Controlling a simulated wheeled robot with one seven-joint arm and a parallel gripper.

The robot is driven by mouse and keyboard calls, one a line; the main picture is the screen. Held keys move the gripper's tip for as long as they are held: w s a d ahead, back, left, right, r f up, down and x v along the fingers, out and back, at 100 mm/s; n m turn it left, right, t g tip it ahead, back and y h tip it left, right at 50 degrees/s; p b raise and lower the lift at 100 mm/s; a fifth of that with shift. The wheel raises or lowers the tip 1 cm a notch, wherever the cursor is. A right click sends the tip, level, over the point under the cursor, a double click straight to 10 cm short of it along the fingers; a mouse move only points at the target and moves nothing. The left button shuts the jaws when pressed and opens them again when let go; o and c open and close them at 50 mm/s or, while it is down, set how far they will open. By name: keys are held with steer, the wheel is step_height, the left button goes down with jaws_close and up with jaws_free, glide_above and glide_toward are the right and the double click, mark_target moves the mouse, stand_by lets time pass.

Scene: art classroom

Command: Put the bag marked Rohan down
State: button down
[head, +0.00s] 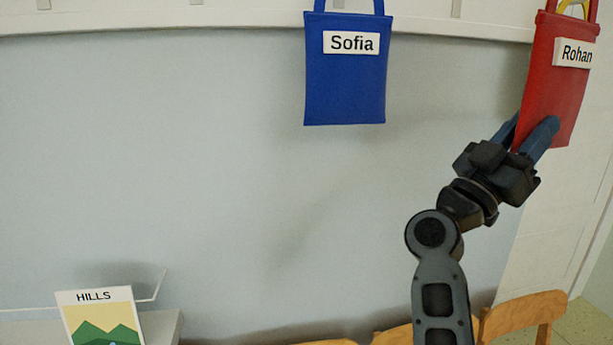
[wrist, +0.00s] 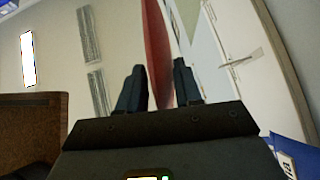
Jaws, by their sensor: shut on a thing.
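The red bag marked Rohan (head: 550,95) is at the upper right of the head view, upright and slightly tilted. Its top and handle are partly cut off by the frame edge, and a bit of yellow shows at the handle. My gripper (head: 535,135) is shut on the lower part of this bag. In the wrist view the bag shows as a thin red edge (wrist: 158,50) between the two fingers of my gripper (wrist: 160,85). Whether the bag's handle is still on a hook cannot be told.
A blue bag marked Sofia (head: 345,85) hangs from the rail (head: 200,18) to the left. A HILLS picture (head: 100,318) stands at the lower left on a pale surface. Wooden chairs (head: 525,313) stand below my arm. The wall between is bare.

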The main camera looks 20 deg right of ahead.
steer(key=w+a+f+n+t+y, duration=0.3)
steer(key=w+a+f+n+t, duration=0.3)
steer(key=f+t, duration=0.45)
steer(key=w+a+f+n+t+y, duration=0.4)
steer(key=w+a+f+t, duration=0.3)
steer(key=f+t, duration=0.4)
steer(key=s+a+f+n+t+y, duration=0.1)
steer(key=a+f+n+t+y, duration=0.1)
steer(key=f+y, duration=0.4)
steer(key=s+a+f+n+t+y, duration=0.2)
steer(key=a+f+n+t+y, duration=0.1)
steer(key=a+f+y, duration=0.4)
steer(key=s+a+f+n+t+y+b, duration=0.1)
steer(key=s+a+f+n+t+y, duration=0.1)
steer(key=f+y, duration=0.4)
step_height(320, 180, down, 3)
steer(key=a+n+t, duration=0.1)
steer(key=a+n, duration=0.1)
steer(key=shift+s+a+y, duration=0.25)
steer(key=shift+a+y, duration=0.05)
